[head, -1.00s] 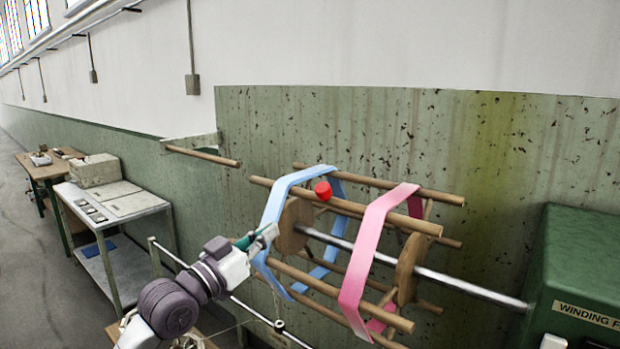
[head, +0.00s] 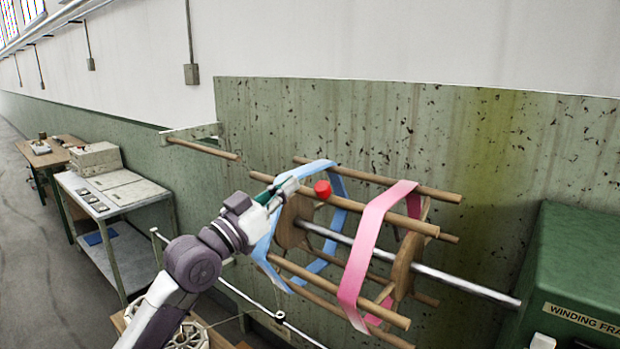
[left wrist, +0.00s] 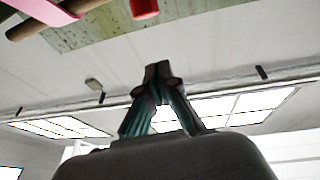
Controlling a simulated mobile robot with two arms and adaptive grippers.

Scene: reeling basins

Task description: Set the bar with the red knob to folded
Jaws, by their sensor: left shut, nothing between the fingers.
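The red knob (head: 322,189) sits by an upper wooden bar (head: 395,219) of the winding reel. It also shows at the top of the left wrist view (left wrist: 145,8). A blue band (head: 335,268) and a pink band (head: 364,255) are looped around the reel's bars. My left gripper (head: 292,187) is shut and empty, just left of the red knob and in front of the blue band. In the left wrist view its fingertips (left wrist: 158,72) meet, with the knob apart from them. My right gripper is not in view.
A steel shaft (head: 450,281) runs from the reel to a green winding frame housing (head: 575,265) at the right. A wooden peg (head: 203,149) juts from the wall behind. A thin metal rail (head: 255,304) passes below. Side tables (head: 120,220) stand at the left.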

